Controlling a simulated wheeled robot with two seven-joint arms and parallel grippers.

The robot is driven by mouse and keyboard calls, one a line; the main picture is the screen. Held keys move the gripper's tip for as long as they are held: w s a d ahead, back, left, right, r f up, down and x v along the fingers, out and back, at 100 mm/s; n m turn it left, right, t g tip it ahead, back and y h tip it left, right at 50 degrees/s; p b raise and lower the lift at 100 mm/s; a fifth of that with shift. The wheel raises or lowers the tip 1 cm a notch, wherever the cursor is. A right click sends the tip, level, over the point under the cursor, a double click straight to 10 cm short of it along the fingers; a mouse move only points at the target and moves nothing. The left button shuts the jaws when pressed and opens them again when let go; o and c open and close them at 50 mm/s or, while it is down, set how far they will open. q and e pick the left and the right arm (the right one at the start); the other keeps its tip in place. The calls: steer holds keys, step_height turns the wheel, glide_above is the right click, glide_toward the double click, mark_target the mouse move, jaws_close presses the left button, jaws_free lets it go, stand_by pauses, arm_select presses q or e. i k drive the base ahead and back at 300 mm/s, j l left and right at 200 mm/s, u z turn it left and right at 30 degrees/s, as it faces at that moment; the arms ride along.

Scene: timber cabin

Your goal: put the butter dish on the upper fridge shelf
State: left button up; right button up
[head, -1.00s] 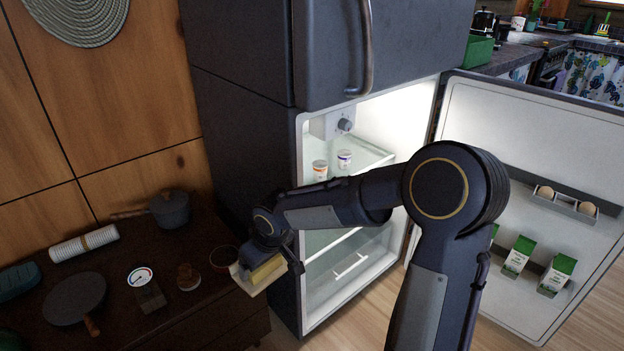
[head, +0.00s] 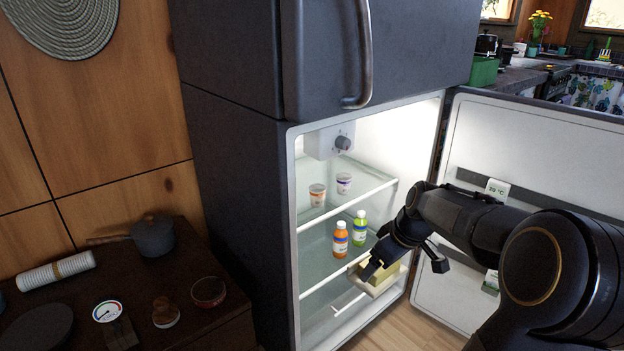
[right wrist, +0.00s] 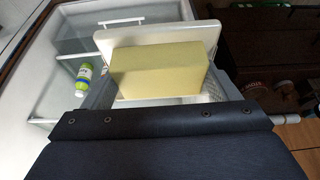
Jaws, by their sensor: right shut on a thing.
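The butter dish (head: 365,285) is a pale tray with a yellow block of butter (head: 379,270) on it. My right gripper (head: 388,272) is shut on it and holds it in front of the open fridge, below the height of the upper shelf. In the right wrist view the dish (right wrist: 205,32) and the butter (right wrist: 160,70) fill the middle, just beyond the gripper. The upper fridge shelf (head: 345,198) is glass with a white front edge. Two small cups, one orange-marked (head: 317,195) and one purple-marked (head: 343,183), stand at its back. My left gripper is out of view.
An orange bottle (head: 340,240) and a green bottle (head: 359,228) stand on the shelf below. The open fridge door (head: 540,150) is on the right. A dark cabinet (head: 215,325) with a pot (head: 154,236) and a bowl (head: 208,292) stands at left.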

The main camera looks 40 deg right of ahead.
mark_target(363, 182)
steer(key=i+l, duration=0.2)
steer(key=l, duration=0.2)
steer(key=i+l, duration=0.15)
steer(key=l, duration=0.25)
steer(key=i+l, duration=0.2)
steer(key=l, duration=0.15)
steer(key=i+l, duration=0.2)
steer(key=l, duration=0.2)
